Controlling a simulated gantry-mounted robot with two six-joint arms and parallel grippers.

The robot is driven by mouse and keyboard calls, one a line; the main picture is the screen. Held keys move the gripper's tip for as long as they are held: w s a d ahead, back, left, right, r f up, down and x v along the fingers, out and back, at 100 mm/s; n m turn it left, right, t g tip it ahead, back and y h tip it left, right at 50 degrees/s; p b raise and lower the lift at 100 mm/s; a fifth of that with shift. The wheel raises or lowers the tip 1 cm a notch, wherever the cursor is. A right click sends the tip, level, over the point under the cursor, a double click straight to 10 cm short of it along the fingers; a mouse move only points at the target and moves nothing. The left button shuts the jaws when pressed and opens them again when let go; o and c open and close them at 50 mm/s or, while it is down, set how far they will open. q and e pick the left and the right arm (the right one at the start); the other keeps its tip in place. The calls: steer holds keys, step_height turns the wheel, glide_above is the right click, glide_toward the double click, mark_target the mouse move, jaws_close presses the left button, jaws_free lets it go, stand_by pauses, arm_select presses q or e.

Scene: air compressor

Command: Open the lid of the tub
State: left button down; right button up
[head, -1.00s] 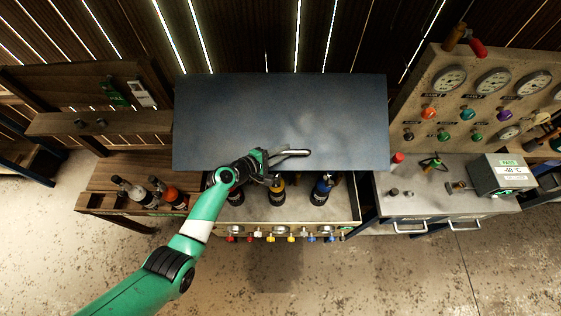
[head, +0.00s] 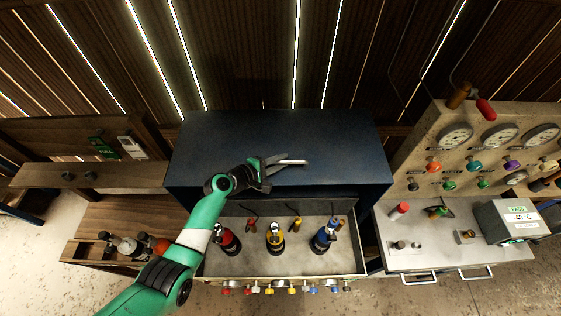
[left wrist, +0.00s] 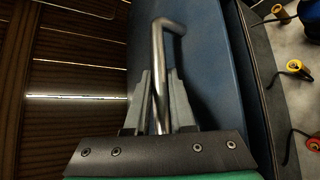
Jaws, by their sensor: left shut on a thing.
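The tub's dark blue lid (head: 330,150) is raised at the back of the tub (head: 300,263) in the head view, and the tub's inside shows below it. My left gripper (head: 274,164) is at the metal handle (head: 293,162) on the lid. In the left wrist view its two fingers (left wrist: 160,95) are shut around the steel handle bar (left wrist: 159,50), with the blue lid (left wrist: 210,65) beside it. Red (head: 228,243), yellow (head: 275,237) and blue (head: 324,238) bottles stand in the tub. My right gripper is not in view.
A gauge panel (head: 490,160) and a bench (head: 440,255) with a digital display box (head: 513,222) stand at the right. A wooden bench (head: 100,215) with several bottles is at the left. A slatted wall (head: 250,55) rises behind.

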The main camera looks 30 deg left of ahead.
arm_select(q)
steer(key=c, duration=0.8)
jaws_free()
steer(key=shift+o, duration=0.2)
steer(key=shift+s+a+r, duration=0.1)
steer(key=shift+s+r, duration=0.05)
steer(key=shift+s, duration=0.1)
steer(key=p+v, duration=0.4)
steer(key=v, duration=0.7)
